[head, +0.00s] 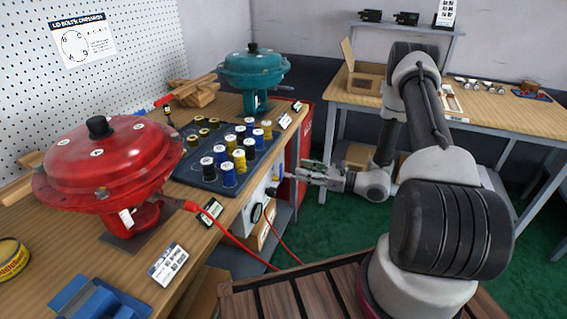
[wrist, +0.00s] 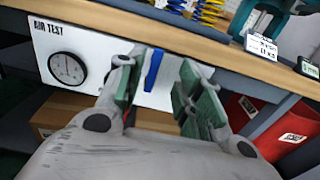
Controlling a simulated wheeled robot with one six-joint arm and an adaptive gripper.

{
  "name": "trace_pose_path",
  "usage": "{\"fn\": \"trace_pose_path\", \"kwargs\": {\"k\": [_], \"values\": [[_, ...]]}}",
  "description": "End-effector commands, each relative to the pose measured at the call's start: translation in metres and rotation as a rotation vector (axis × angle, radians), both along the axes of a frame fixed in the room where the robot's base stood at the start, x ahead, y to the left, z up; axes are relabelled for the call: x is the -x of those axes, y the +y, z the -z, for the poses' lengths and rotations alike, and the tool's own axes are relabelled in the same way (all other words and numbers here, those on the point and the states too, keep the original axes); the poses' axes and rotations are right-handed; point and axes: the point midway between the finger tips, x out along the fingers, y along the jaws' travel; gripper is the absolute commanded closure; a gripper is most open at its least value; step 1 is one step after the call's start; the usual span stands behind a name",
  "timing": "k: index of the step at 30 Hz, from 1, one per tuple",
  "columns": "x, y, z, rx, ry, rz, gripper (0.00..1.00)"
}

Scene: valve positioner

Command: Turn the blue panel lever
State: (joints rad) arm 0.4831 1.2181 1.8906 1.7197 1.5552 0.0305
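The blue panel lever (wrist: 154,69) shows in the wrist view as an upright blue bar on the white air test panel (wrist: 100,60) under the bench edge. My gripper (wrist: 158,88) is open, with its green-padded fingers apart. In the wrist view the lever appears between the fingertips, nearer the left one; I cannot tell whether they touch. In the head view my gripper (head: 308,168) is beside the bench front, close to the panel. A small blue part (head: 275,177) there may be the lever.
A round gauge (wrist: 67,68) is left of the lever. The wooden bench edge (wrist: 200,42) runs just above. A red bin (wrist: 262,125) stands to the right. A red hose (head: 235,241) hangs off the bench. The bench holds a red actuator (head: 110,160) and a teal one (head: 253,70).

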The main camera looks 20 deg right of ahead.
Motion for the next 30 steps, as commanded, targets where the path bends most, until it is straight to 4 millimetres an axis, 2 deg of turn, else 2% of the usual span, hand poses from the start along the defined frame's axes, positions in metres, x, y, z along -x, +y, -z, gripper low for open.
{"fn": "trace_pose_path", "kwargs": {"k": [15, 25, 26, 30], "values": [[-0.04, 0.058, -0.003, -0.011, -0.005, -0.005, 0.64], [-0.044, 0.063, -0.003, -0.01, -0.005, -0.004, 0.64], [-0.044, 0.063, -0.003, -0.01, -0.005, -0.004, 0.66], [-0.044, 0.063, -0.003, -0.01, -0.005, -0.004, 0.92]]}}
